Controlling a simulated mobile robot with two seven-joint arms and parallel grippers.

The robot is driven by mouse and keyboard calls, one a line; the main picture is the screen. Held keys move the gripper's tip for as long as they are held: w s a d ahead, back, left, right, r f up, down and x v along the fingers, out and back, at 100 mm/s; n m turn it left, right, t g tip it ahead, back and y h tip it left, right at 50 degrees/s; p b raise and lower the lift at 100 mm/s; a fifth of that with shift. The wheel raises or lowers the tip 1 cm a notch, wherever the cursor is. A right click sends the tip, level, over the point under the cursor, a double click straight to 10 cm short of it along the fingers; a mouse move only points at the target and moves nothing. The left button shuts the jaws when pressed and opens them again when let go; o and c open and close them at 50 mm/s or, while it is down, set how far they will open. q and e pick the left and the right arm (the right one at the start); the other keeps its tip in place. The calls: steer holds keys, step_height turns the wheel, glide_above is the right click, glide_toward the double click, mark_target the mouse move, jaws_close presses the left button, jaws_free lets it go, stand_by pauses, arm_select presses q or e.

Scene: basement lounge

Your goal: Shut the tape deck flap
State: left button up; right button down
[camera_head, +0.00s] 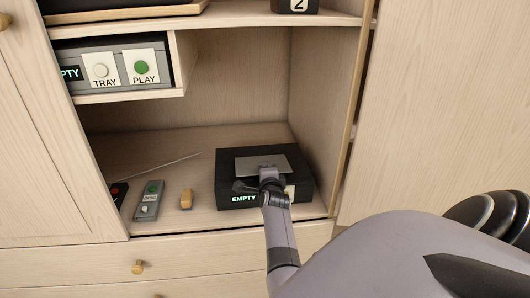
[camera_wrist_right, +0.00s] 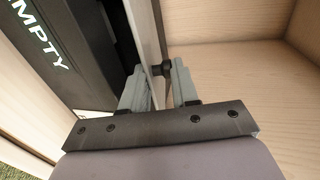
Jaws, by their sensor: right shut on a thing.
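The tape deck (camera_head: 222,170) is a black box with a lit EMPTY display, standing on the lower cabinet shelf. Its flap (camera_head: 285,162) is a light grey plate at the top of the deck. In the right wrist view the flap (camera_wrist_right: 148,35) stands out from the deck's dark body (camera_wrist_right: 70,65), with a dark gap between them. My right gripper (camera_head: 268,178) reaches in from the front and is shut on the flap; its two grey fingers (camera_wrist_right: 162,88) lie on either side of the plate's edge. The fingers hide part of the flap. My left gripper is not in view.
A grey remote (camera_head: 148,200), a small wooden block (camera_head: 186,199) and a thin rod (camera_head: 165,168) lie left of the deck. The cabinet's side wall (camera_head: 318,120) is close on the right. A grey player (camera_head: 120,69) with TRAY and PLAY buttons sits on the shelf above.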

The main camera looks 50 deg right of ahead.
steer(key=shift+s+a+f, duration=0.15)
steer(key=shift+f, duration=0.65)
steer(key=c, duration=1)
jaws_free()
steer(key=shift+o, duration=0.2)
